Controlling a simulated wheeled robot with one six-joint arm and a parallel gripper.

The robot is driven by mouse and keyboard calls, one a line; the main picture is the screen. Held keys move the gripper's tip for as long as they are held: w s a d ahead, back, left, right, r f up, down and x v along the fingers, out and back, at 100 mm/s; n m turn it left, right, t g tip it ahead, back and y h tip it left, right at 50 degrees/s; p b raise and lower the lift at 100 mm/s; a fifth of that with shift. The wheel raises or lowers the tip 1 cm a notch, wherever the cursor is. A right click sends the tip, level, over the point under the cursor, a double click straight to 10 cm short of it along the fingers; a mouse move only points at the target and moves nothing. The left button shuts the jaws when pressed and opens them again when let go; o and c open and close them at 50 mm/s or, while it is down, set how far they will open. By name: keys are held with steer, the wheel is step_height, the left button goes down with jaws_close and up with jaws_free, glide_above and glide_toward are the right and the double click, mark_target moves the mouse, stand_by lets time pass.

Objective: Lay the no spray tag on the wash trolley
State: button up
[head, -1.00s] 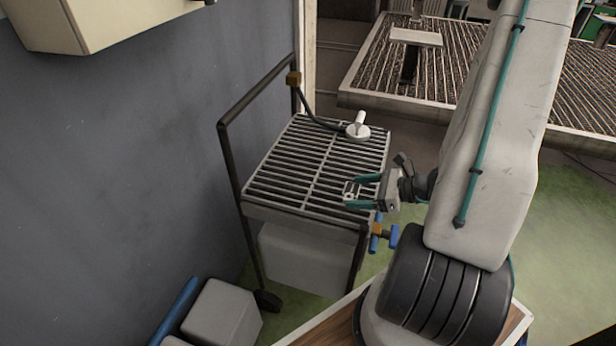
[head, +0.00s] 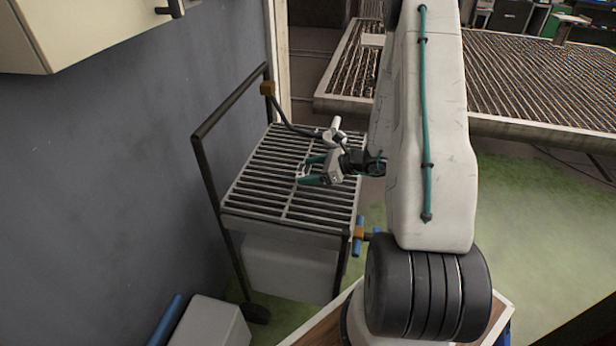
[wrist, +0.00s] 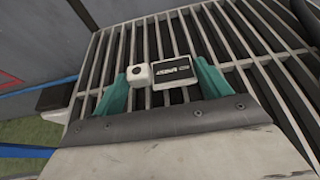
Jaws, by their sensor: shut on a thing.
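The wash trolley (head: 248,204) has a slatted grey top on a dark frame and stands by the wall. My gripper (head: 306,171) is over the slatted top, left of and in front of the white spray head (head: 335,130). In the wrist view my gripper (wrist: 158,84) has teal fingers on either side of the no spray tag (wrist: 171,72), a small plate with a dark printed face and a pale block at its left end. The slats show beyond and below the tag. I cannot tell whether the tag touches them.
A dark hose (head: 290,125) runs from the trolley handle to the spray head. A grey box (head: 205,325) stands on the floor in front. Much of the slatted top is bare.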

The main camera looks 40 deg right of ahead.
steer(key=shift+f, duration=1.05)
steer(key=o, duration=1)
steer(key=shift+f, duration=0.15)
steer(key=shift+c, duration=0.2)
